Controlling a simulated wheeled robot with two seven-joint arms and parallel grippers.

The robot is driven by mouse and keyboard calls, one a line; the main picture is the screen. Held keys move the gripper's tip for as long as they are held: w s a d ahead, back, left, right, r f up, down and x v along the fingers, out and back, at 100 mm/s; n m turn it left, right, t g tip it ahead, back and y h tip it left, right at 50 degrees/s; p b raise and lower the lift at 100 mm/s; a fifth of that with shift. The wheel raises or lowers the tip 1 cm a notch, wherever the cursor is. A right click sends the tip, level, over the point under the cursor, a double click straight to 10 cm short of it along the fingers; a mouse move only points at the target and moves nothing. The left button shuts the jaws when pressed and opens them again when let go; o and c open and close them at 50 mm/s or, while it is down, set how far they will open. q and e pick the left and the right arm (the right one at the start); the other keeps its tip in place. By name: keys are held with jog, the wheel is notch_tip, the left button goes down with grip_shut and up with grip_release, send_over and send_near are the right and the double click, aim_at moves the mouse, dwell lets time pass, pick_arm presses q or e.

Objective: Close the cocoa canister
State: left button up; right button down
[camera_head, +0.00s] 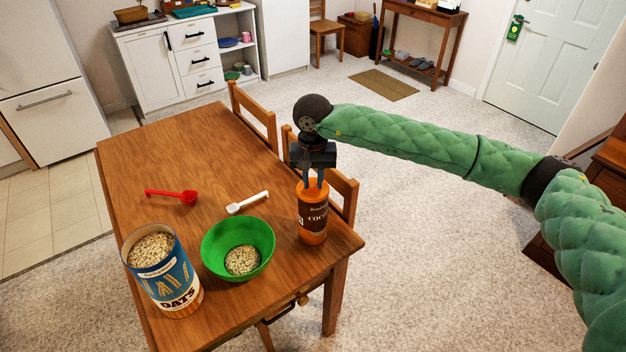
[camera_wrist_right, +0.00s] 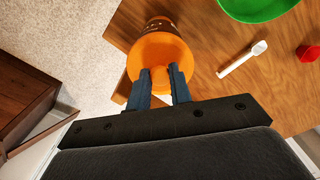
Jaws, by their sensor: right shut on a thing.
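The cocoa canister (camera_head: 312,216) is an orange cylinder with a dark brown label. It stands upright near the right edge of the wooden table. Its orange lid (camera_wrist_right: 158,52) is on top in the right wrist view, with a small raised knob in its middle. My right gripper (camera_head: 313,184) comes down from above, its fingers (camera_wrist_right: 165,83) shut on the knob of the lid. The lid appears to sit on the canister; whether it is fully seated I cannot tell. My left gripper is not in view.
A green bowl (camera_head: 238,237) with oats stands just left of the canister. An open oats canister (camera_head: 163,272) is at the front left. A white scoop (camera_head: 247,203) and a red scoop (camera_head: 172,196) lie behind them. Chairs (camera_head: 345,190) line the table's right side.

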jog(key=c, duration=0.9)
grip_release()
jog(key=shift+o, duration=0.2)
jog(key=shift+r, duration=0.1)
jog(key=shift+r, duration=2.95)
grip_shut()
jog(key=shift+f+b, duration=1.4)
jog(key=shift+b, duration=0.05)
jog(key=shift+s+d+f, duration=0.1)
jog(key=shift+f, duration=0.05)
